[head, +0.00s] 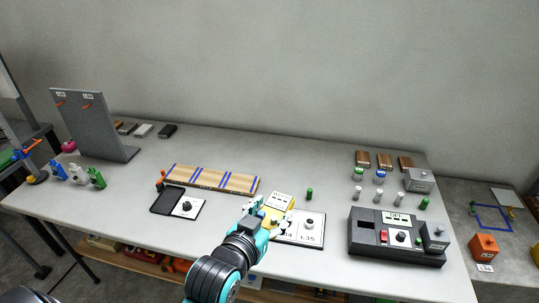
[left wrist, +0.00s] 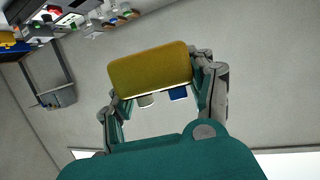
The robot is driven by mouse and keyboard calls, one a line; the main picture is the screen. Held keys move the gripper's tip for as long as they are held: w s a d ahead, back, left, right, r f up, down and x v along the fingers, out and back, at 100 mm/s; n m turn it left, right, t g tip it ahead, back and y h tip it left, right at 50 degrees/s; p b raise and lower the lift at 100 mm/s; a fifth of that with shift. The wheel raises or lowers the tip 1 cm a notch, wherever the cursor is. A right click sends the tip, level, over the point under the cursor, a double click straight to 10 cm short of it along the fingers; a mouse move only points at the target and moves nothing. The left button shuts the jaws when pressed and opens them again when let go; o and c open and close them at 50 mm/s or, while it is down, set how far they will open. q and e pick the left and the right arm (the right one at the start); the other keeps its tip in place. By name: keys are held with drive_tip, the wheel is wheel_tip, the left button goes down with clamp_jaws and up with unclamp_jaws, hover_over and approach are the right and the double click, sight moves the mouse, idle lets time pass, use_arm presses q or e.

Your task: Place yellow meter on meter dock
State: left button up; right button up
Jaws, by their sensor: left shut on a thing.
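The yellow meter (head: 277,203) is in the front middle of the table, with a light label on its top face. It also shows as a yellow block (left wrist: 150,70) between the fingers in the left wrist view. My left gripper (head: 262,220) is shut on it. The meter overlaps the upper left of a white plate (head: 312,236) marked L35 with a grey knob; I cannot tell if they touch. A black tray (head: 166,200) beside a white knob panel lies to the left. I cannot tell which is the meter dock. My right gripper is not in view.
A wooden rack (head: 212,180) with blue stripes lies behind the tray. A black device (head: 397,236) stands at the right, with small bottles and a grey box (head: 419,180) behind it. A grey upright panel (head: 94,125) stands at the left. The back middle is clear.

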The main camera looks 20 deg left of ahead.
use_arm(q)
drive_tip(key=w+a+f+n+y, duration=0.1)
drive_tip(key=w+a+f, duration=0.7)
drive_tip(key=f, duration=0.2)
drive_tip(key=w+a+f+n+y, duration=0.1)
drive_tip(key=w+a+f+y, duration=0.1)
drive_tip(key=w+a+f, duration=0.7)
wheel_tip(320, 180, down, 2)
drive_tip(key=shift+w+a+f+n, duration=0.2)
drive_tip(key=shift+a+f+n, duration=0.05)
drive_tip(key=shift+a+n, duration=0.05)
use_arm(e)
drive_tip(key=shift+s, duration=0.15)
